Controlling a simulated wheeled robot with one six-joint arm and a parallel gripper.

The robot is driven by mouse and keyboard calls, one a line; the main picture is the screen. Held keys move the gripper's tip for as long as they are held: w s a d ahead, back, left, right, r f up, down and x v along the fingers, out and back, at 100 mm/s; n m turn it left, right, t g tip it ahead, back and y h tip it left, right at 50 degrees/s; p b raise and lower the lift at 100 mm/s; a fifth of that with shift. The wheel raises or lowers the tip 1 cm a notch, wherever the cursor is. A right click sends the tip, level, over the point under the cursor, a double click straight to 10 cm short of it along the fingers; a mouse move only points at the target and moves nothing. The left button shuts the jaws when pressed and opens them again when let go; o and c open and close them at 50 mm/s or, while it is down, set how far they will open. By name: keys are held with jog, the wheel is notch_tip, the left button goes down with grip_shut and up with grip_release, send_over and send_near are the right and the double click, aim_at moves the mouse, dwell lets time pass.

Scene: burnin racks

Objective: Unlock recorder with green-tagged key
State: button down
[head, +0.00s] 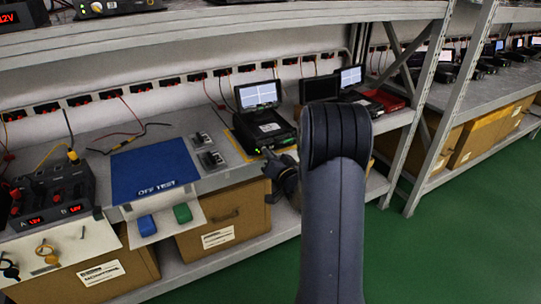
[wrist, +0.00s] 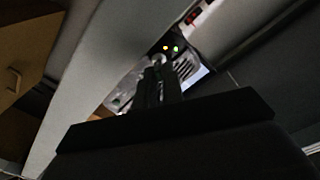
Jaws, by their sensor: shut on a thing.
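The recorder (head: 265,130) is a black box with a lit, raised screen (head: 258,95), standing on a yellow-edged mat on the bench. My gripper (head: 270,157) is at the recorder's front, partly behind my arm. In the wrist view my dark gripper (wrist: 157,82) points at the recorder front (wrist: 187,68), where a yellow and a green light glow. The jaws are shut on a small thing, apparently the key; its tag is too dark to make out. I cannot tell whether it touches the lock. A key with a yellow tag (head: 47,252) and one with a dark tag (head: 10,268) hang at the left.
A blue mat (head: 155,168) lies left of the recorder, with a blue pad (head: 146,226) and a green pad (head: 182,213) in front. A power supply (head: 50,192) stands at the left. A rack post (head: 420,105) rises at the right. Green floor (head: 450,240) is clear.

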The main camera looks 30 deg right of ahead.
jog(key=shift+m+p, duration=0.35)
jog(key=shift+m, duration=1.25)
jog(key=c, duration=1.6)
grip_release()
jog(key=shift+s, duration=0.1)
jog(key=s+p, duration=0.1)
jog(key=s, duration=0.9)
jog(key=shift+s+p, duration=0.3)
jog(key=shift+s, duration=0.05)
jog(key=shift+w, duration=0.1)
